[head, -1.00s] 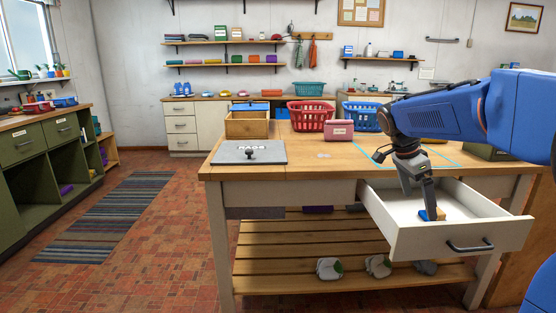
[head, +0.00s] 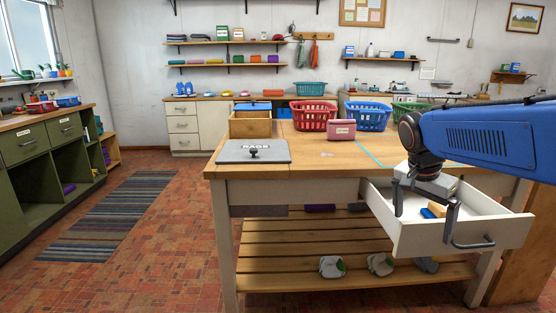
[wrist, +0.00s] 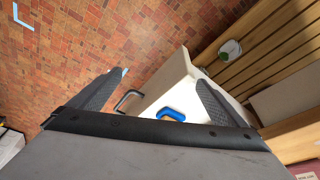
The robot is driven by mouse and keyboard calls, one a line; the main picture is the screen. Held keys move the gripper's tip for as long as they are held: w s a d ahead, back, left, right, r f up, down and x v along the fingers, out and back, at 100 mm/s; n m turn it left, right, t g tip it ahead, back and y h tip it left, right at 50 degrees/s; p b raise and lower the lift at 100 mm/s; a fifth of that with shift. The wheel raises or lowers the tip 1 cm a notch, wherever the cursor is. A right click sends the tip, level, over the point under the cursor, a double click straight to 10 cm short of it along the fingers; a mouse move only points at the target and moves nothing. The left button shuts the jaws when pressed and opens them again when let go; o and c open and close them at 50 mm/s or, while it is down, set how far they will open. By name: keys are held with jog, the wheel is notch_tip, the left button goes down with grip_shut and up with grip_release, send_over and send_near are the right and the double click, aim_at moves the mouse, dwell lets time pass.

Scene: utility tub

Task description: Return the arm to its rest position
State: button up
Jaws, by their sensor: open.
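My gripper (head: 425,218) is open and empty, with its fingers spread over the front part of the open white drawer (head: 408,237). A small blue item (head: 427,213) and a yellow-orange item (head: 437,209) lie in the drawer, seen between and behind the fingers. In the wrist view the two fingers of my gripper (wrist: 157,72) stand wide apart. The blue item (wrist: 172,115) shows there as a bent, handle-like shape inside the drawer (wrist: 160,92), apart from the fingers. The rest of the drawer's inside is partly hidden by my gripper.
The drawer's dark handle (head: 473,243) juts out at the front. On the workbench (head: 330,168) are a grey lid (head: 240,152), a wooden box (head: 248,125), a pink box (head: 341,130) and a red basket (head: 309,114). Gloves (head: 380,264) lie on the lower shelf.

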jog(key=s+a+f+n+t+y, duration=0.1)
jog(key=s+a+f+n, duration=0.1)
jog(key=s, duration=0.4)
jog(key=s+a+f+n+t+y, duration=0.1)
jog(key=s+a+f+n, duration=0.1)
jog(key=s+f+n, duration=0.3)
jog(key=s+a+f+n+y, duration=0.1)
jog(key=s+a+f+n, duration=0.2)
jog(key=s, duration=0.6)
jog(key=shift+s+f+n+t, duration=0.25)
jog(key=shift+n+t, duration=0.15)
jog(key=shift+n, duration=0.5)
jog(key=shift+o, duration=0.5)
